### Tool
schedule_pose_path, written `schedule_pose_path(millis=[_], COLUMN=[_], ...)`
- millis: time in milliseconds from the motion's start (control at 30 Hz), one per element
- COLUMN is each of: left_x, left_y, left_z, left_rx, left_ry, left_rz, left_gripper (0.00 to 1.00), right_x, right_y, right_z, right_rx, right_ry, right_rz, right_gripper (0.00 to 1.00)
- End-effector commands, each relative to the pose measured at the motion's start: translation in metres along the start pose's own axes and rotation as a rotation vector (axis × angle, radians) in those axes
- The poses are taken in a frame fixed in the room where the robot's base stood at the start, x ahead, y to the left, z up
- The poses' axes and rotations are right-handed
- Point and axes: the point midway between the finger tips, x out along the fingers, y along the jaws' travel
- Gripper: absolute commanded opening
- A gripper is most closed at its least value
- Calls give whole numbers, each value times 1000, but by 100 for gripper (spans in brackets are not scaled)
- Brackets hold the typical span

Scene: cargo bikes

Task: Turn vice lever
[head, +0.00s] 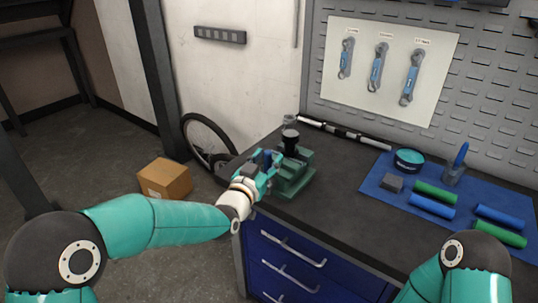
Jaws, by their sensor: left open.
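The green vice (294,178) stands on the dark workbench top near its left corner, with a dark cylindrical part on top. My left gripper (268,163) is at the vice's left side, open, with its fingers close to the vice. The vice lever cannot be made out clearly; the gripper hides that side. I cannot tell whether the fingers touch the vice. My right arm (463,270) shows at the lower right, but its gripper is out of view.
A blue mat (377,180) on the bench holds green and blue rolls, a round teal tin (408,160) and a grey block (392,183). Wrenches hang on a pegboard (480,90) behind. A cardboard box (165,179) and a wheel (207,140) are on the left. The bench front is clear.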

Motion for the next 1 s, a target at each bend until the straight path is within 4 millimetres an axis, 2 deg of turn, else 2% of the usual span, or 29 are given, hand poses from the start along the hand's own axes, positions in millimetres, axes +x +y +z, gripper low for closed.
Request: schedule_pose_path(millis=[133, 367, 400, 667, 700, 1000], left_x=[7, 7, 7, 7, 7, 8], left_y=[0, 0, 0, -1, -1, 2], left_z=[0, 0, 0, 0, 0, 0], left_rx=[0, 0, 0, -1, -1, -2], left_ry=[-1, 0, 0, -1, -1, -1], left_rz=[0, 0, 0, -1, -1, 0], left_gripper=[47, 47, 46, 2, 0, 0], right_x=[-2, -2, -2, -2, -2, -2], right_y=[-1, -1, -1, -1, -1, -1], right_z=[0, 0, 0, 0, 0, 0], right_rx=[0, 0, 0, 0, 0, 0], right_ry=[0, 0, 0, 0, 0, 0], right_rz=[0, 0, 0, 0, 0, 0], right_gripper=[84, 84, 84, 84, 84, 84])
